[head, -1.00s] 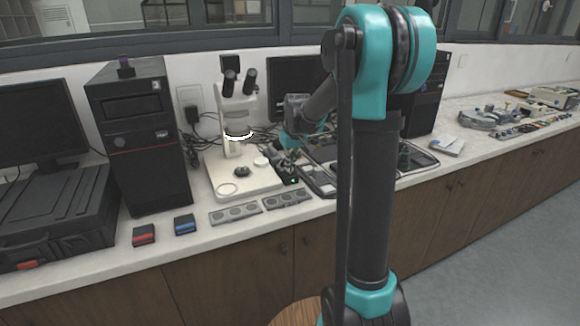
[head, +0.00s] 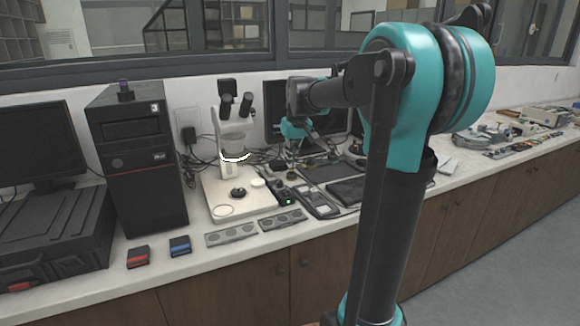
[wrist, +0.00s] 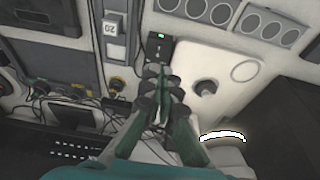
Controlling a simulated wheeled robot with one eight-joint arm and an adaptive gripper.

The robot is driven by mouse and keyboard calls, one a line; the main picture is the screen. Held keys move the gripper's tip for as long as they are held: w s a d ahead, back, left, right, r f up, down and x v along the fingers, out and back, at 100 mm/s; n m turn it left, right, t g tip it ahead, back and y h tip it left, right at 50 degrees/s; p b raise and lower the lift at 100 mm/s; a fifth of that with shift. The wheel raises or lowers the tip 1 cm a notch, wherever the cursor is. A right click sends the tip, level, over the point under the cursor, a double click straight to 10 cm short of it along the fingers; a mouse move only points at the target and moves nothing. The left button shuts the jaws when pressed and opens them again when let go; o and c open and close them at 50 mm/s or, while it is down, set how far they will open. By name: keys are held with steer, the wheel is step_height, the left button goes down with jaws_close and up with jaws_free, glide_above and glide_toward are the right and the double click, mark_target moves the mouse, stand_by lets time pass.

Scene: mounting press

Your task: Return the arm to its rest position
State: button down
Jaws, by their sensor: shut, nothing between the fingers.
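My arm rises from the lower middle of the head view, with its teal elbow high at the right and its forearm reaching left. My gripper hangs at the forearm's far end above the back of the bench, small and partly blurred into the clutter there. In the wrist view my gripper (wrist: 160,100) points down with its fingers together and nothing between them. Below it are a small black box with a green light (wrist: 157,45), also in the head view (head: 287,201), and the white microscope base (wrist: 222,48).
The microscope (head: 234,140) stands left of my gripper, its base (head: 240,203) on the white bench. Grey panels with round wells (head: 231,235) lie in front. A black computer tower (head: 135,160) and a red (head: 138,257) and a blue box (head: 180,246) are further left. Dark trays lie right.

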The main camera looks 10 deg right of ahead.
stand_by(0.3)
steer(key=s+d+f+m, duration=0.1)
steer(key=s+f, duration=1)
steer(key=s, duration=0.2)
steer(key=s+d+f+m+t, duration=0.1)
steer(key=s+d+f+m, duration=0.1)
steer(key=s+f, duration=0.9)
steer(key=s, duration=0.2)
steer(key=shift+s+f+h, duration=0.25)
steer(key=shift+s+h, duration=0.1)
steer(key=shift+h, duration=0.05)
